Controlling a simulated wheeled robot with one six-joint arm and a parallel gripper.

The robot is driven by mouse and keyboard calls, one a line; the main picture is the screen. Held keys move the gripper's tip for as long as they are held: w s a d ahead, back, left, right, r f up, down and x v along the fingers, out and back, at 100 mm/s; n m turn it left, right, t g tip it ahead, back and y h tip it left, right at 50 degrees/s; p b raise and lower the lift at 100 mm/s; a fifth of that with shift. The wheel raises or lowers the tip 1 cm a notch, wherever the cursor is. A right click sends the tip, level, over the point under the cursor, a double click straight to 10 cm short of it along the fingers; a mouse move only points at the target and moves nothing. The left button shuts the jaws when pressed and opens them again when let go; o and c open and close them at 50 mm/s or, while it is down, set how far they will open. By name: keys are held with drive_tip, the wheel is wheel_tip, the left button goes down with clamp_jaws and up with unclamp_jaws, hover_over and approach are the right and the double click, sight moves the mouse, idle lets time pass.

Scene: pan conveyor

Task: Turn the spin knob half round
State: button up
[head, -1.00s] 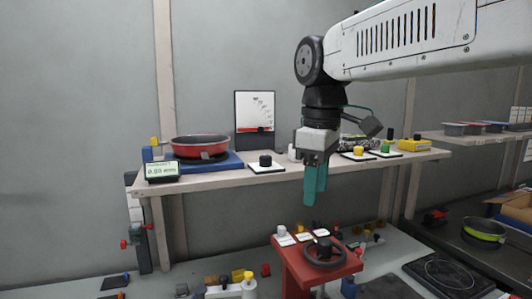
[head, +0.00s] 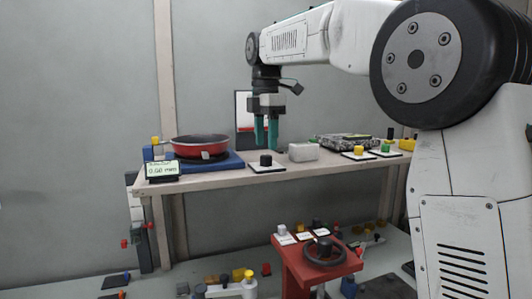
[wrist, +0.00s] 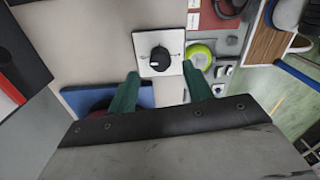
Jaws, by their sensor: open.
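A black knob (head: 266,160) stands on a white square plate (head: 278,168) on the shelf; its label is too small to read. In the wrist view the knob (wrist: 159,60) has a pale pointer mark towards the left, and its plate (wrist: 147,43) has small markings. My gripper (head: 266,146) is open and empty, pointing down just above the knob. In the wrist view the fingertips (wrist: 160,71) lie on either side of the knob's near side, apart from it.
A red pan (head: 200,146) sits on a blue base (head: 230,161) left of the knob, behind a small display (head: 162,170). A pale block (head: 303,152), yellow button (head: 359,151) and green button (head: 385,147) stand to the right.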

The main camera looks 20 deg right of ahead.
sight(265, 160)
drive_tip(key=shift+f, duration=2)
drive_tip(key=c, duration=1)
drive_tip(key=shift+o, duration=0.2)
drive_tip(key=shift+m, duration=0.3)
